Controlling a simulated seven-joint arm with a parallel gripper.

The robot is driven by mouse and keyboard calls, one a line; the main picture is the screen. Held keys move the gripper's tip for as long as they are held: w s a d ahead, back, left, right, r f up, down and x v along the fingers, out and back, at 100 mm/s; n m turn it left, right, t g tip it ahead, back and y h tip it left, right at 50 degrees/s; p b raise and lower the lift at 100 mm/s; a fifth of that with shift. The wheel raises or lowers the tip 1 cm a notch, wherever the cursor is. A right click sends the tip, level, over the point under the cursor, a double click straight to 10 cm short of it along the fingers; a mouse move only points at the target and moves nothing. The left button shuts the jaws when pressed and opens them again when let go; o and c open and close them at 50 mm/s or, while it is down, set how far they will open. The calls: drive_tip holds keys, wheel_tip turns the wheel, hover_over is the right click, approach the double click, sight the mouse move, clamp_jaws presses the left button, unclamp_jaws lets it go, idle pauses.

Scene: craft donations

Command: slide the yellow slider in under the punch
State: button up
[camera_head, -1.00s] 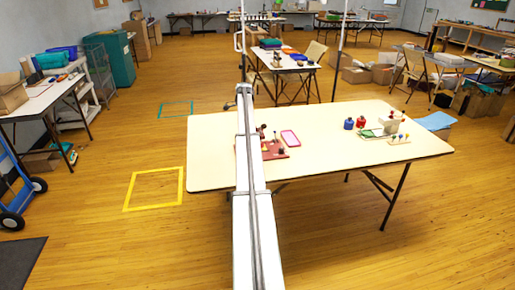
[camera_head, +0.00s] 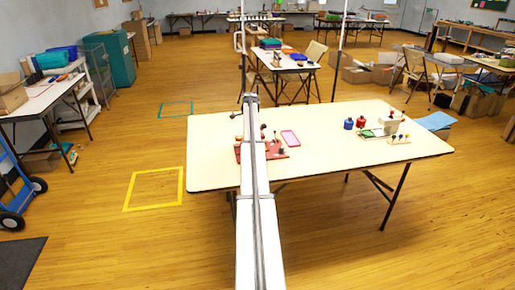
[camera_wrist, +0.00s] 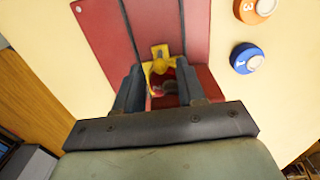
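A red board (camera_head: 274,153) with dark-knobbed parts stands on the cream table (camera_head: 340,165), partly hidden behind my arm in the head view. In the wrist view the red board (camera_wrist: 155,25) fills the upper middle and has dark lines along it. The yellow slider (camera_wrist: 160,62), with a raised part, sits on it between the dark fingertips of my gripper (camera_wrist: 160,72). The fingers are apart, one on each side of the slider, with red showing between them; I see no clear contact. I cannot make out the punch. My gripper is hidden in the head view.
An orange disc (camera_wrist: 255,8) marked 3 and a blue disc (camera_wrist: 246,58) lie right of the board. The table's near right is clear.

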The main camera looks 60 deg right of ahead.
drive_tip(key=shift+f, duration=0.75)
clamp_jaws()
drive_tip(key=shift+s+d, duration=0.1)
drive_tip(key=shift+d, duration=0.05)
drive_tip(key=shift+s+d, duration=0.25)
